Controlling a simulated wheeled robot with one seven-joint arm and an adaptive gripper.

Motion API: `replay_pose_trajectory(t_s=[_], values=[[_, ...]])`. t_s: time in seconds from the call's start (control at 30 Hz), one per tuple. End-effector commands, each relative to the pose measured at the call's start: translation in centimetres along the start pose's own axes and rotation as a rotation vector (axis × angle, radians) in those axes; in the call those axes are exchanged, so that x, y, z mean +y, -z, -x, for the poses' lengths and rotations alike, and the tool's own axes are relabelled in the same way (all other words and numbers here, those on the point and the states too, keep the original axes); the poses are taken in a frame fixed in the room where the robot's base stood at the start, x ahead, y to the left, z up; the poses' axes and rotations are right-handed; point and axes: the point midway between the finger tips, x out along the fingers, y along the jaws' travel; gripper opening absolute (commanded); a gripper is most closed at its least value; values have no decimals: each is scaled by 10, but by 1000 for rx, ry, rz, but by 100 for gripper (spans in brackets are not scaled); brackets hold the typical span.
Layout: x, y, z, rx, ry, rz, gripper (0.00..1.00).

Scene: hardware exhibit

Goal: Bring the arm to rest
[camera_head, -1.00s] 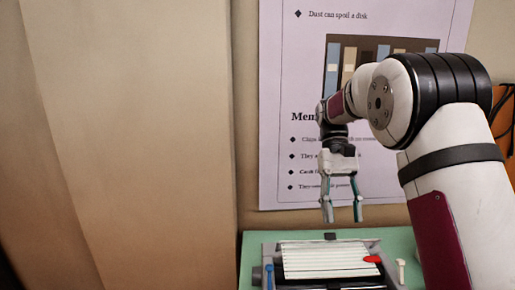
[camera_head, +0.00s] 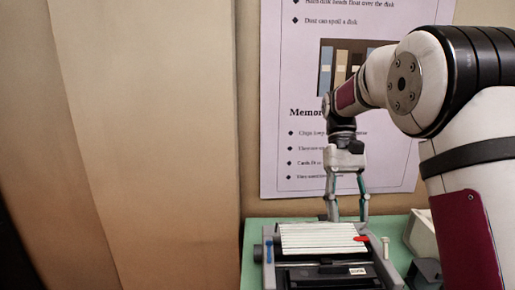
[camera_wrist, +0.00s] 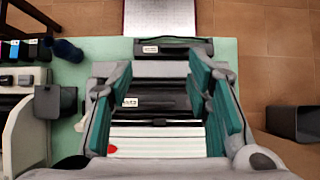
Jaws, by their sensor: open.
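My gripper (camera_head: 348,207) hangs pointing down above the far end of a grey device on the green table (camera_head: 254,240). Its two fingers are apart and nothing shows between them. In the wrist view my gripper (camera_wrist: 160,110) has its teal-padded fingers spread over the device. The device has a white ribbed panel (camera_head: 318,238), a red piece (camera_head: 361,239) at its edge and a black labelled part (camera_head: 325,273) in front. The panel also shows in the wrist view (camera_wrist: 155,140). Whether the fingertips touch anything cannot be told.
A printed poster (camera_head: 290,90) hangs on the wall behind my arm. A pale box (camera_head: 420,236) stands at the table's right. In the wrist view, a dark bin (camera_wrist: 293,124) is at the right, and a holder with several coloured items (camera_wrist: 22,50) is at the left.

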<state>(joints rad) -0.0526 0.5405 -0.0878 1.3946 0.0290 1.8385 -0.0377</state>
Motion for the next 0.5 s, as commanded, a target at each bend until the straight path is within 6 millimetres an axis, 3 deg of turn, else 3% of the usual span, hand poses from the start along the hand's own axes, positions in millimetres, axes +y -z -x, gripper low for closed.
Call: replay_pose_trajectory(t_s=[0.27, 0.5], values=[[2, -37, 5, 109, 6, 1, 45], [3, -93, 2, 279, 13, 2, 45]])
